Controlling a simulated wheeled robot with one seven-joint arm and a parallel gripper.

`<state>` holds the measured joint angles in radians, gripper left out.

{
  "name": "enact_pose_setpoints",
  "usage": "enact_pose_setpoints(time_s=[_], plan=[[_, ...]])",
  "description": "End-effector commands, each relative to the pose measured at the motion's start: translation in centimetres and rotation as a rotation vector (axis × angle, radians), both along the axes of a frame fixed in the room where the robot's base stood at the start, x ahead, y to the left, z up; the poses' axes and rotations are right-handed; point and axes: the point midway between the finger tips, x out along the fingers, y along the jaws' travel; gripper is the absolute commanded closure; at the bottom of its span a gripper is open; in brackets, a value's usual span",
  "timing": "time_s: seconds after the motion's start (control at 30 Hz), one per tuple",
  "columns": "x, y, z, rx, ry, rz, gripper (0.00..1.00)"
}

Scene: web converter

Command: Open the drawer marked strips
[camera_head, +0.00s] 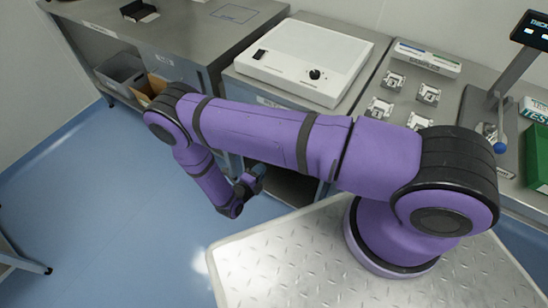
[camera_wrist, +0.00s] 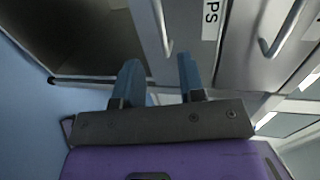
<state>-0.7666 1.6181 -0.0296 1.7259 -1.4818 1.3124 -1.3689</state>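In the wrist view a grey drawer front (camera_wrist: 185,60) carries a white label (camera_wrist: 212,18), cut off by the picture edge so that only "PS" shows. A bar handle (camera_wrist: 163,25) is on the same front, left of the label. My gripper (camera_wrist: 159,72) is open, its two blue fingers apart with nothing between them. The fingertips point towards the drawer front, below the handle in the picture; the handle is not between them. In the head view my gripper (camera_head: 257,172) is low beside the cabinet, and my arm hides most of the drawer fronts.
Another grey front with a handle (camera_wrist: 284,28) lies to the right in the wrist view. A dark open bay (camera_wrist: 85,35) is at left. In the head view a white console (camera_head: 310,55) stands on the counter.

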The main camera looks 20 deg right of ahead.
Motion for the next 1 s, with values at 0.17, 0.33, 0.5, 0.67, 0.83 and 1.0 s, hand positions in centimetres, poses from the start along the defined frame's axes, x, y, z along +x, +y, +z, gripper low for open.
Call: enact_pose_setpoints(time_s=[0.17, 0.33, 0.5, 0.67, 0.83, 1.0], plan=[[1.0, -1.6, -0.4, -0.004, 0.002, -0.001, 0.63], [2.8, -4.0, -1.0, -0.003, 0.0, -0.004, 0.63], [4.4, -6.3, -1.6, -0.002, 0.001, -0.003, 0.63], [5.5, -7.7, -2.0, 0.0, 0.0, -0.002, 0.63], [6.0, -8.4, -2.2, -0.001, 0.0, -0.002, 0.63], [6.1, -8.5, -2.2, -0.001, 0.0, -0.001, 0.63]])
